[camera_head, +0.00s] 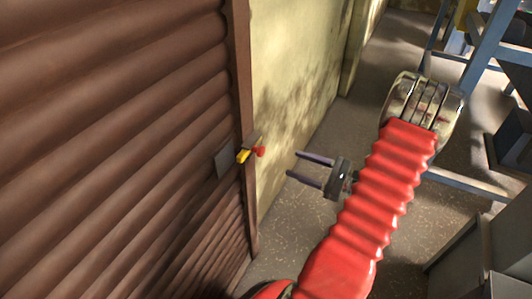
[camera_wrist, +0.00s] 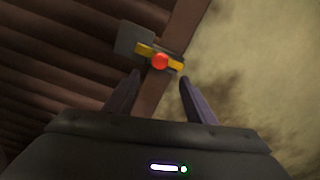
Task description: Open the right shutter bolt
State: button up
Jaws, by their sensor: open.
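The shutter bolt sits at the right edge of the brown slatted shutter (camera_head: 120,130), by its frame post (camera_head: 243,80). The bolt (camera_head: 243,156) is yellow with a red knob (camera_head: 260,151) and has a grey plate (camera_head: 223,160) on its left. In the wrist view the red knob (camera_wrist: 160,61) and yellow bolt (camera_wrist: 144,49) show beyond the fingertips, near the middle top. My gripper (camera_head: 295,167) is open and empty, to the right of the bolt and apart from it, with its fingers pointing toward it. The wrist view shows the two fingers (camera_wrist: 160,75) spread either side of the post.
A yellowish stained wall (camera_head: 290,75) stands right of the post. A blue metal frame (camera_head: 485,60) stands at the upper right, and a grey box-like object (camera_head: 480,255) at the lower right. Speckled floor (camera_head: 385,60) is clear along the wall.

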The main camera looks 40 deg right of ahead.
aim_at(263, 153)
jog(key=x, duration=1.2)
jog(key=shift+w+f, duration=0.1)
jog(key=shift+w, duration=0.15)
jog(key=shift+c, duration=0.5)
grip_shut()
